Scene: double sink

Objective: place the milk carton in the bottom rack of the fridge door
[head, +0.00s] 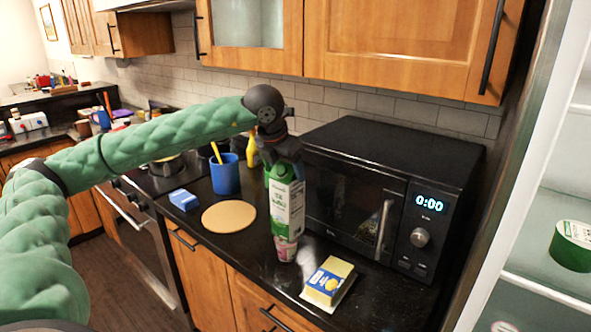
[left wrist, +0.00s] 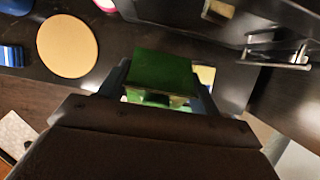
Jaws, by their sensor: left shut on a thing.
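A white and green milk carton (head: 288,207) is upright in front of the microwave in the head view. My left gripper (head: 283,160) comes from above and is shut on the carton's top. In the left wrist view the carton's green top (left wrist: 160,75) sits between the two fingers (left wrist: 162,88). Whether the carton's base touches the counter is not clear. The fridge (head: 535,200) is at the right edge of the head view, with white shelves showing. I cannot tell which part is the door's bottom rack. My right gripper is not in view.
The black microwave (head: 385,165) stands right behind the carton. A round board (head: 229,216) and a blue cup (head: 225,174) are to the left.

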